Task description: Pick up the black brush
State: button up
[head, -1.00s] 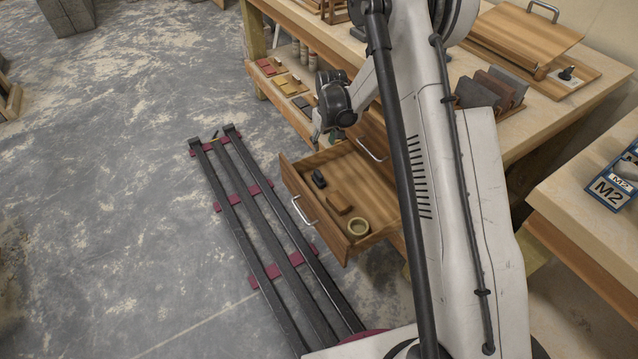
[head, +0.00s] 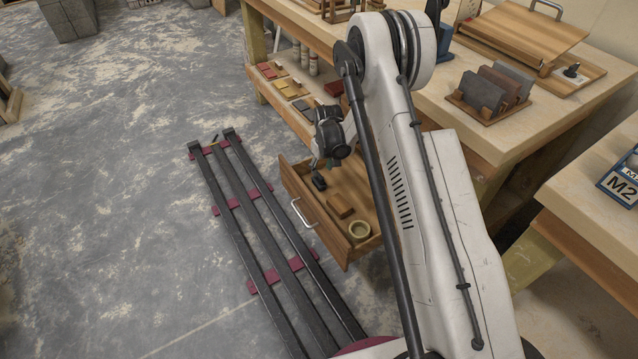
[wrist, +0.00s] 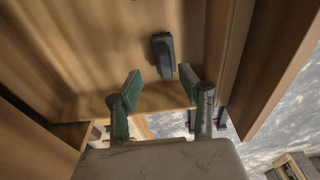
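The black brush (head: 319,182) lies on the floor of the open wooden drawer (head: 375,214), near its left end in the head view. In the wrist view the brush (wrist: 162,57) is a dark oblong shape lying just beyond my fingertips. My gripper (wrist: 160,88) is open, with its two green-padded fingers apart and nothing between them. In the head view my gripper (head: 323,164) is above the drawer close to the brush, small and partly hidden by my wrist. I cannot tell its exact height above the brush.
A brown block (head: 340,206) and a tape roll (head: 359,230) lie in the drawer. The drawer walls (wrist: 228,60) stand close around the brush. Above is a workbench (head: 440,95) with a rack of dark slabs (head: 485,92). Black rails (head: 250,220) lie on the floor at left.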

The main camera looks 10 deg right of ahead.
aim_at(319, 175)
jog(key=f, duration=0.1)
jog(key=f+b, duration=0.1)
jog(key=f, duration=0.1)
jog(key=a+f+b, duration=0.1)
jog(key=f, duration=0.1)
jog(key=shift+w, duration=0.35)
grip_shut()
